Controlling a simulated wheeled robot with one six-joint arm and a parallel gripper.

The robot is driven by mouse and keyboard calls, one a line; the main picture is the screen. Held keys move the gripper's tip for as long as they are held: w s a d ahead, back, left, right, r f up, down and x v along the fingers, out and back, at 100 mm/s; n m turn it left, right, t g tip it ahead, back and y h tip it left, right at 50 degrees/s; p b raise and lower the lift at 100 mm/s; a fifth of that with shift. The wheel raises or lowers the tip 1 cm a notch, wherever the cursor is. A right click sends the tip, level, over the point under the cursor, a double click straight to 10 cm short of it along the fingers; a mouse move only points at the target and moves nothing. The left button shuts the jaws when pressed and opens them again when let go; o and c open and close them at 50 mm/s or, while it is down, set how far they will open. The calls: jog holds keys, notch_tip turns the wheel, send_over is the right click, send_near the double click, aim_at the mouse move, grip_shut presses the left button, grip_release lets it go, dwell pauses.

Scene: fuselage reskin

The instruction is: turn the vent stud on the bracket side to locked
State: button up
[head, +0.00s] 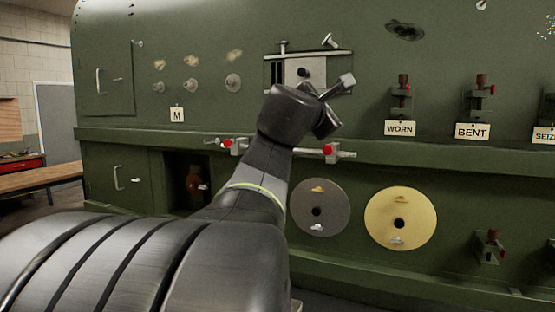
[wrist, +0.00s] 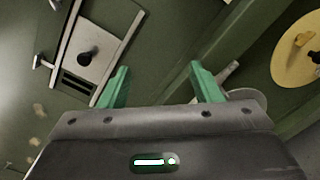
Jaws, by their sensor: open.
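The vent plate (head: 318,73) is a pale panel on the green fuselage wall with a dark knob (head: 304,72). It also shows in the wrist view (wrist: 101,36). One stud (head: 283,46) at its upper left has a level crossbar. The stud (head: 330,40) at its upper right sits tilted. In the wrist view, the upper-left stud (wrist: 42,62) and the upper-right stud (wrist: 54,4) both show left of the plate. My gripper (head: 328,104) is in front of the vent's lower right. Its green fingers (wrist: 160,80) are apart and empty, away from both studs.
Red-tipped brackets (head: 403,88) above tags WORN and BENT (head: 472,131) stand to the right. A ledge (head: 450,151) with red clamps (head: 330,151) runs below the vent. A grey disc (head: 318,190) and a gold disc (head: 418,212) sit lower. My arm hides part of the wall.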

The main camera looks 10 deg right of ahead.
notch_tip(320, 180, down, 12)
jog(key=s+a+m+g+y+p, duration=0.1)
jog(key=s+m+g+y, duration=0.1)
jog(key=m, duration=0.4)
jog(key=shift+r+g+p, duration=0.25)
jog(key=shift+g+p, duration=0.05)
jog(key=shift+g, duration=0.2)
jog(key=shift+s+a, duration=0.1)
jog(key=shift+c, duration=0.4)
